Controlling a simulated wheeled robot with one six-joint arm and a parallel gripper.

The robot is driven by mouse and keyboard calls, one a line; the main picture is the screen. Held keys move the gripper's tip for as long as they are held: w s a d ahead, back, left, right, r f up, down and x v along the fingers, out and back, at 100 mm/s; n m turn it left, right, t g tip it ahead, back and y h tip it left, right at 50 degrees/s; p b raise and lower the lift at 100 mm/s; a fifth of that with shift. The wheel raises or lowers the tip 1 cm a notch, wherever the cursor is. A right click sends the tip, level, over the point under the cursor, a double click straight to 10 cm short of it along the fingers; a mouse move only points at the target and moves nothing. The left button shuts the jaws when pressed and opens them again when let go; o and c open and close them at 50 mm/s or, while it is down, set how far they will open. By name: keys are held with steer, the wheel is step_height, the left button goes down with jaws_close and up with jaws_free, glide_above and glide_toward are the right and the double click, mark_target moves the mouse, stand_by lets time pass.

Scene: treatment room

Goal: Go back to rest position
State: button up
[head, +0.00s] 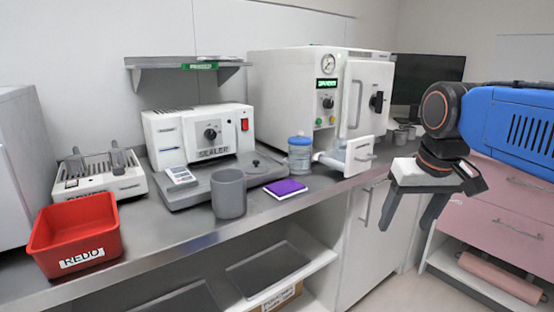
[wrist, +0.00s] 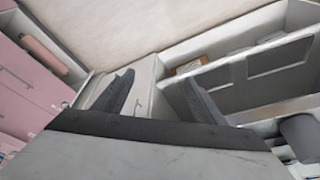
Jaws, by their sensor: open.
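My gripper (head: 408,226) hangs at the right of the head view, in front of the counter's right part. Its two dark fingers point down and stand apart, with nothing between them. The fingers also show in the wrist view (wrist: 158,98), spread over the cabinet fronts and floor. The gripper touches nothing that I can see.
The grey counter (head: 140,250) holds a red REDO bin (head: 75,225), a grey cup (head: 228,193), a purple pad (head: 286,189), a blue-lidded jar (head: 300,155), a sealer (head: 200,135) and a white machine with its door open (head: 372,95). Pink drawers (head: 500,215) stand at right.

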steer(key=s+d+f+t, duration=0.1)
steer(key=s+f, duration=1.1)
steer(key=f, duration=0.4)
steer(key=shift+d, duration=0.35)
steer(key=shift+s, duration=0.1)
steer(key=shift+c, duration=0.6)
